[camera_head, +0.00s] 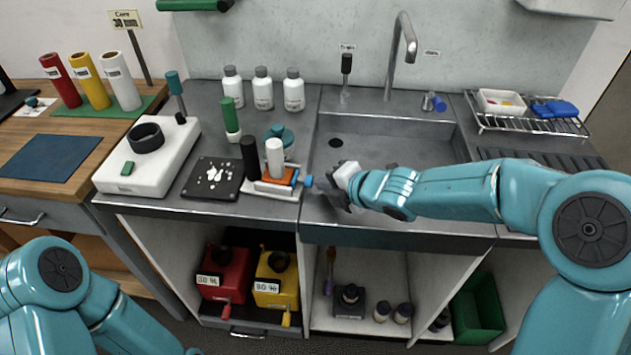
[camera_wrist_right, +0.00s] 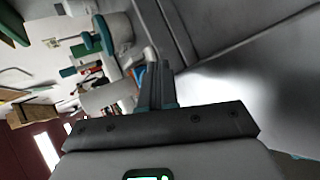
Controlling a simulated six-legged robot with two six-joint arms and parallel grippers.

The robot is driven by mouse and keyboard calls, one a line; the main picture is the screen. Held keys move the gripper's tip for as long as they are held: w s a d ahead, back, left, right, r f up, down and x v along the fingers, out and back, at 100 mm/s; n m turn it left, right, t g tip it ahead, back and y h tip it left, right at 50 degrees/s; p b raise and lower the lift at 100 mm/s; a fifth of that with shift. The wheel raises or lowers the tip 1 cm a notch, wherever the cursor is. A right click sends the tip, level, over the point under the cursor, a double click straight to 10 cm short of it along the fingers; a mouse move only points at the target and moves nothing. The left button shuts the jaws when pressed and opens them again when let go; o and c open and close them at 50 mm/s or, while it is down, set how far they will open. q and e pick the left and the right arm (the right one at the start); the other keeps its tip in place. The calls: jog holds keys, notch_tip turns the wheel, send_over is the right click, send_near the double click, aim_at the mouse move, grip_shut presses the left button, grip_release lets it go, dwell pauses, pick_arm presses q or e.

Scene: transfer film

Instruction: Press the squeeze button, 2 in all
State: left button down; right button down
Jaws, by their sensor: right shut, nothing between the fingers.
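A small device on a white base (camera_head: 272,192) stands on the counter left of the sink. It carries an orange block (camera_head: 278,178), a white cylinder (camera_head: 274,155) and a black cylinder (camera_head: 250,158). A blue knob (camera_head: 308,181) sticks out at its right side; it looks like the squeeze button. My right gripper (camera_head: 325,186) is shut and empty, just right of the knob; I cannot tell whether it touches. In the right wrist view the closed fingers (camera_wrist_right: 156,86) point toward the device, which is largely hidden. My left arm shows at lower left, its gripper out of view.
The sink (camera_head: 390,140) with a tall faucet (camera_head: 404,45) lies behind my right arm. Left of the device are a black mat (camera_head: 212,190) with white pieces and a white machine (camera_head: 150,165). White bottles (camera_head: 263,90) stand behind. A wire rack (camera_head: 525,115) is at right.

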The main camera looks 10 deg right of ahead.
jog(key=shift+s+d+p, duration=0.15)
jog(key=shift+s+d, duration=0.05)
jog(key=shift+d, duration=0.25)
jog(key=shift+s+d+p, duration=0.15)
jog(key=shift+s+d, duration=0.05)
jog(key=shift+d, duration=0.25)
jog(key=shift+s+d+r+p, duration=0.1)
jog(key=shift+s+d+p, duration=0.25)
jog(key=shift+d, duration=0.4)
jog(key=shift+s+d+r+p, duration=0.1)
jog(key=shift+s+d+p, duration=0.25)
jog(key=shift+d, duration=0.35)
jog(key=shift+s+d+f+p, duration=0.1)
jog(key=shift+s+d+p, duration=0.1)
jog(key=shift+d, duration=0.25)
jog(key=shift+s+d+f+p, duration=0.1)
jog(key=shift+d+p, duration=0.1)
jog(key=shift+d, duration=0.2)
jog(key=shift+a, duration=0.1)
dwell(0.6)
